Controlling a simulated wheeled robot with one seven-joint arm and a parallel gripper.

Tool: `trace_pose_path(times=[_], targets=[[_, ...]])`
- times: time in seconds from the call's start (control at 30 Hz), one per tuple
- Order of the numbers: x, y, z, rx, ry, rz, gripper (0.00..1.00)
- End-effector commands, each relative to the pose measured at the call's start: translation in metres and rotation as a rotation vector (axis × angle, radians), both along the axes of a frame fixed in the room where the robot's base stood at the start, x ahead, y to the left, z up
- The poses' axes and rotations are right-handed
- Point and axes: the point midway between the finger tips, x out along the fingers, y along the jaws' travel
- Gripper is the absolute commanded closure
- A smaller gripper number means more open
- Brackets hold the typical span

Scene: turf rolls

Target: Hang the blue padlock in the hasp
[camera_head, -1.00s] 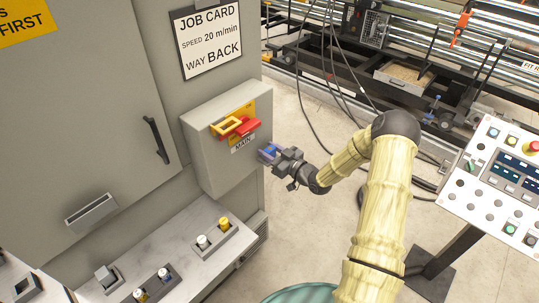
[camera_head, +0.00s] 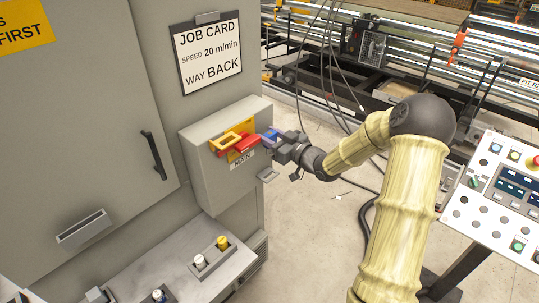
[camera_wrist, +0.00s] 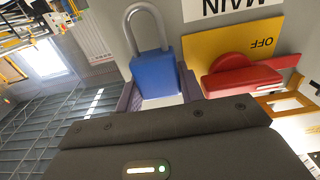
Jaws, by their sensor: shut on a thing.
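The blue padlock (camera_wrist: 155,75) is held between the fingers of my gripper (camera_wrist: 158,98) in the wrist view, its grey shackle pointing away from the gripper. In the head view the padlock (camera_head: 269,137) is at the tip of my gripper (camera_head: 276,143), close to the right side of the red switch handle (camera_head: 245,143). The yellow hasp (camera_head: 226,144) is a loop beside the red handle on the grey MAIN switch box (camera_head: 207,168). In the wrist view the hasp (camera_wrist: 262,104) is at the right, partly cut off. The shackle appears apart from the hasp.
A job card (camera_head: 208,50) hangs on the grey cabinet (camera_head: 95,120) above the box. Below is a ledge (camera_head: 165,265) with push buttons. A control panel (camera_head: 497,190) stands at the right. Cables hang behind my arm.

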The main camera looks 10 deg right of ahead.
Motion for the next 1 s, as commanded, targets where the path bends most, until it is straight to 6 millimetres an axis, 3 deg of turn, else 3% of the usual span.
trace_pose_path(times=[0.3, 0.5, 0.7, 1.0], targets=[[0.0, -0.002, 0.087, -0.005, -0.009, -0.004, 0.87], [0.0, -0.001, 0.13, -0.003, -0.004, -0.003, 0.87], [0.0, -0.001, 0.149, 0.0, -0.001, -0.001, 0.87], [0.0, 0.0, 0.151, 0.0, 0.0, -0.001, 0.87]])
